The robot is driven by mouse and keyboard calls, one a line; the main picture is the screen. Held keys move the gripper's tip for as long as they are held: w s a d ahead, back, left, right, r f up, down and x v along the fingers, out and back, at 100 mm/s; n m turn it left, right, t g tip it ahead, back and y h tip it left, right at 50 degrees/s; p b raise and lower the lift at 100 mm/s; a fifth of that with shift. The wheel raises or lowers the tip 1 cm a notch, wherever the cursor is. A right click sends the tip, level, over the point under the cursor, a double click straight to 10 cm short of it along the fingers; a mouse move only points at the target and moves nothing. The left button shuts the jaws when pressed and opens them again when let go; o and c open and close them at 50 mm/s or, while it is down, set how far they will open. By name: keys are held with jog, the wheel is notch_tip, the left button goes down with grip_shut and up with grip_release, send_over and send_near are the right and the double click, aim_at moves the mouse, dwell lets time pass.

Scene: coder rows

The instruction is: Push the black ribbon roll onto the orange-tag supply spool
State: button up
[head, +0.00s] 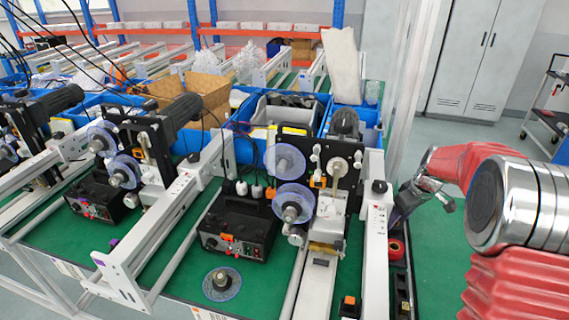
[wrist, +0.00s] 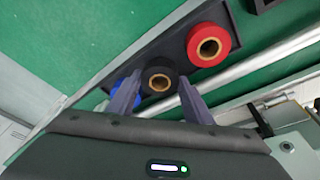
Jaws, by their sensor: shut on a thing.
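In the wrist view, the black ribbon roll (wrist: 174,72) with its tan core sits between the two fingers of my gripper (wrist: 158,78), which is shut on it. It is beside a red roll, at a dark tray. In the head view, my gripper (head: 399,216) is low over the right end of the bench, and the black roll cannot be made out there. The middle machine carries two clear-disc spools, an upper one (head: 284,160) and a lower one (head: 293,204). An orange tag (head: 318,182) sits close to both; I cannot tell which spool it marks.
The red roll (wrist: 219,38) lies in the tray next to the black one; a blue roll (wrist: 122,98) is partly hidden by a finger. A white rail (head: 375,230) stands between my gripper and the machine. A loose clear disc (head: 221,283) lies on the green bench.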

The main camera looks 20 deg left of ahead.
jog(key=shift+r, duration=1.8)
jog(key=shift+s, duration=0.15)
